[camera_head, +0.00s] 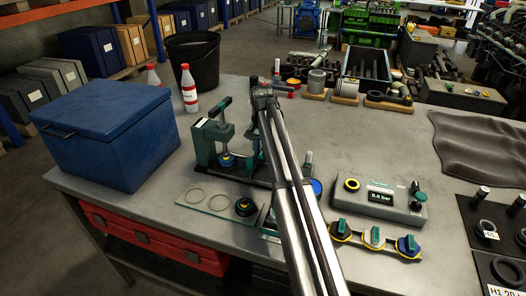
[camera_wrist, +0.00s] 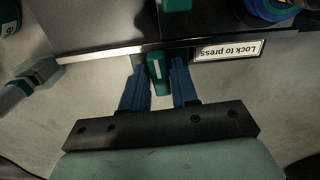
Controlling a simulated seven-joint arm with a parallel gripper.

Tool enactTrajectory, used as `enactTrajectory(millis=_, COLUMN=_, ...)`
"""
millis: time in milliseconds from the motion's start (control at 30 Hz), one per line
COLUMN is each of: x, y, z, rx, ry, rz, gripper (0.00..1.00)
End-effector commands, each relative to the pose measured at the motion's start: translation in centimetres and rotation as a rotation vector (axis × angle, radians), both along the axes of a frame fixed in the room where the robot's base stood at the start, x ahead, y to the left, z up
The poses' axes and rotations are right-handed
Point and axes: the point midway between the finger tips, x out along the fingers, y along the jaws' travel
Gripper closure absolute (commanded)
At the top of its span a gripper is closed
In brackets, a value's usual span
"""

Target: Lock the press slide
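In the wrist view, a small green lock lever (camera_wrist: 156,72) with a white line stands at the edge of a grey metal plate (camera_wrist: 90,25). A white label (camera_wrist: 229,51) reading "Lock to press" is right of it. My gripper (camera_wrist: 160,72) has its two blue fingers on either side of the lever, parted; I cannot tell if they touch it. In the head view, the green press (camera_head: 206,143) stands mid-table. My arm covers the area right of it, and my gripper is hidden there.
A blue box (camera_head: 105,140) and a red-capped bottle (camera_head: 188,88) stand left of the press. A glass plate with rings (camera_head: 207,201) lies in front. A gauge box reading 0.0 bar (camera_head: 379,202) and several coloured knobs (camera_head: 374,237) sit right of my arm.

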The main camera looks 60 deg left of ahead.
Motion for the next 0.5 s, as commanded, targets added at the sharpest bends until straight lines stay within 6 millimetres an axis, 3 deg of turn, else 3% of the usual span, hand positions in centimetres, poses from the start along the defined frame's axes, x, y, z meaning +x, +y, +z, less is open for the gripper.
enactTrajectory(millis=167, x=0.03, y=0.03, z=0.00, rx=0.001, ry=-0.001, rz=0.000, gripper=0.55)
enactTrajectory(millis=500, x=0.03, y=0.05, z=0.39, rx=0.001, ry=-0.001, rz=0.000, gripper=0.55)
